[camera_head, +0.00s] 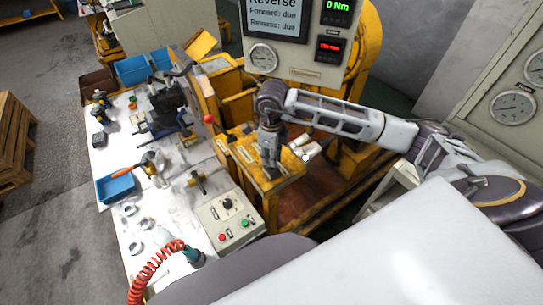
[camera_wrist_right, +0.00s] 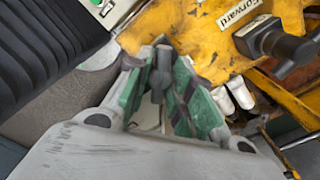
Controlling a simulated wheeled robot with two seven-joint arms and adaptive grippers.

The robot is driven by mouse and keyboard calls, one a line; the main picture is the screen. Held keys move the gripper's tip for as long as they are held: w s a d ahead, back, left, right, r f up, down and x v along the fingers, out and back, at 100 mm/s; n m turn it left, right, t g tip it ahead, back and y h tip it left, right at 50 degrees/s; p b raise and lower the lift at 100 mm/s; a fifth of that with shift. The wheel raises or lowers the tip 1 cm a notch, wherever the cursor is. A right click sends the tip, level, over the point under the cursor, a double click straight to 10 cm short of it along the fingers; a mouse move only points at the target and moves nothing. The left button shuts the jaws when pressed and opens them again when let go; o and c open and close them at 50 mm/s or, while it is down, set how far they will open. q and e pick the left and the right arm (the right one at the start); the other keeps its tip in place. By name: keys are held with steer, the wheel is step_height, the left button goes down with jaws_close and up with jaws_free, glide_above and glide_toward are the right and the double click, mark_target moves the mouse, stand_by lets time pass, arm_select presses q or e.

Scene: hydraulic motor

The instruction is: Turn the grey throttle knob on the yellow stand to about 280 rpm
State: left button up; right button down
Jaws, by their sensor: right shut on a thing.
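The yellow stand (camera_head: 290,185) is at the middle of the head view, with my right gripper (camera_head: 271,170) pointing down onto its top. In the right wrist view my right gripper (camera_wrist_right: 160,85) has its green-padded fingers closed around the grey throttle knob (camera_wrist_right: 160,70); the fingers hide much of it. In the head view the gripper hides the knob. The panel has a red readout (camera_head: 329,49) too small to read and a green readout (camera_head: 338,6) showing 0 Nm. The screen (camera_head: 275,15) reads Reverse, Forward: due, Reverse: due. My left gripper is not in view.
A dark lever (camera_wrist_right: 285,45) stands beside the Forward label (camera_wrist_right: 243,24). A control box (camera_head: 231,222) with buttons sits on the white bench (camera_head: 185,235). Tools and blue bins (camera_head: 131,70) crowd the bench. White cylinders (camera_head: 307,150) lie close beside the gripper.

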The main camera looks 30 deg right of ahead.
steer(key=c, duration=1.2)
jaws_free()
steer(key=shift+o, duration=0.2)
step_height(320, 180, up, 12)
